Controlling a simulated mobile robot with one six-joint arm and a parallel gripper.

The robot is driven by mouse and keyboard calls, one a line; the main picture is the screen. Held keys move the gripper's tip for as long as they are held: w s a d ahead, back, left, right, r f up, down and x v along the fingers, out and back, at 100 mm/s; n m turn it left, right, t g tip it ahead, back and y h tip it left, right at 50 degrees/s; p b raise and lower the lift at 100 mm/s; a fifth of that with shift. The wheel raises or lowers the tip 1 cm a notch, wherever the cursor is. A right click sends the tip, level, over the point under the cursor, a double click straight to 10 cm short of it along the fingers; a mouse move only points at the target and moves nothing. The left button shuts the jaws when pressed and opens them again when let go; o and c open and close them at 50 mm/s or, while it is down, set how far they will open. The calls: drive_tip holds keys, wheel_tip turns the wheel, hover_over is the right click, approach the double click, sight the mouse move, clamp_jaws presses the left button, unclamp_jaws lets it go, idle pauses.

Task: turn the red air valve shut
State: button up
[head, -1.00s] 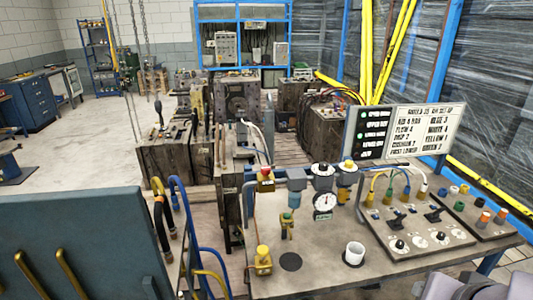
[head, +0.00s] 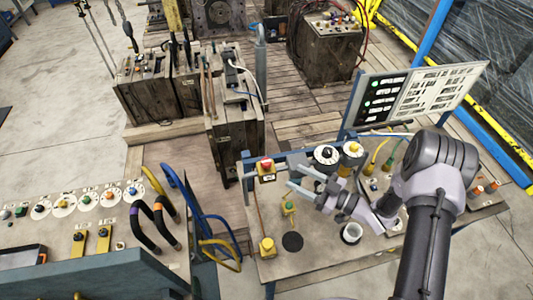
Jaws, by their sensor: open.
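The red air valve (head: 265,167) looks like a red-topped knob at the back left of the bench (head: 328,257). Which way it is turned is too small to tell. My gripper (head: 296,177) is open and empty. Its fingers point left toward the valve. They are just right of it in the picture and apart from it. My gripper and arm cover part of the bench top and the control panel at the right.
A yellow knob (head: 267,246) stands at the front left of the bench, near a dark disc (head: 292,241). A small yellow-and-green fitting (head: 289,207) stands near the fingers. A sign board (head: 422,95) rises behind.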

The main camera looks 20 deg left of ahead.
sight(266, 161)
drive_tip(key=p+x, duration=0.1)
drive_tip(key=x, duration=1.1)
drive_tip(key=shift+w+a+f, duration=0.1)
drive_tip(key=shift+w, duration=0.05)
clamp_jaws()
